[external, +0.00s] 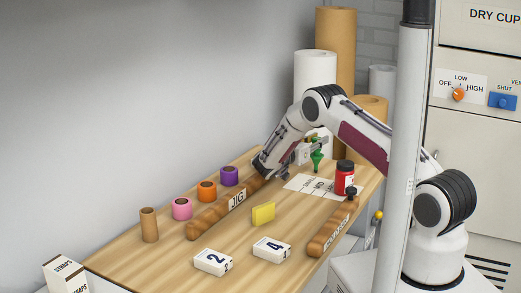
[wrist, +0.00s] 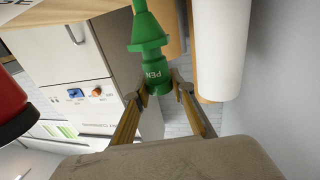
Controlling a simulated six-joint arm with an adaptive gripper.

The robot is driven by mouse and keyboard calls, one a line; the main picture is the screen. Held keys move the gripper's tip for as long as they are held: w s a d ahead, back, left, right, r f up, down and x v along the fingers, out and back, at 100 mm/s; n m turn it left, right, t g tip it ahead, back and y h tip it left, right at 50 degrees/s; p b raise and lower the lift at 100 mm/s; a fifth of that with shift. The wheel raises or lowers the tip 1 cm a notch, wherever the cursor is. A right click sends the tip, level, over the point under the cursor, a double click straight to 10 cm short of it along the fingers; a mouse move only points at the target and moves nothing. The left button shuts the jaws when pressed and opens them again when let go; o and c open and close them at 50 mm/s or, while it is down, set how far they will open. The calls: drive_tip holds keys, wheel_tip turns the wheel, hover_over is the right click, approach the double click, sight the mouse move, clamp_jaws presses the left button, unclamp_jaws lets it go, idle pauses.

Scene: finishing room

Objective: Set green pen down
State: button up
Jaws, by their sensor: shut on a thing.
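The green pen (external: 316,162) is a stepped, tapering piece in the external view, hanging above the far part of the wooden table near a printed white sheet (external: 306,185). In the wrist view the pen (wrist: 148,42) shows large, with "PEN" lettered on its wide end. My gripper (wrist: 162,88) is shut on that end. In the external view my gripper (external: 316,144) is partly hidden behind my arm. The pen's tip runs out of the wrist view at the top. I cannot tell its exact height above the table.
A red jar (external: 345,178) with a black lid stands right of the pen. A brown jig bar (external: 210,215) and a second bar (external: 332,229) flank a yellow block (external: 263,213). Orange (external: 207,192) and purple (external: 229,176) cups line the left edge. Tall rolls (external: 336,55) stand behind.

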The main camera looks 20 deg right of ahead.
drive_tip(key=o, duration=1.1)
drive_tip(key=shift+r, duration=0.2)
drive_tip(key=v, duration=1.2)
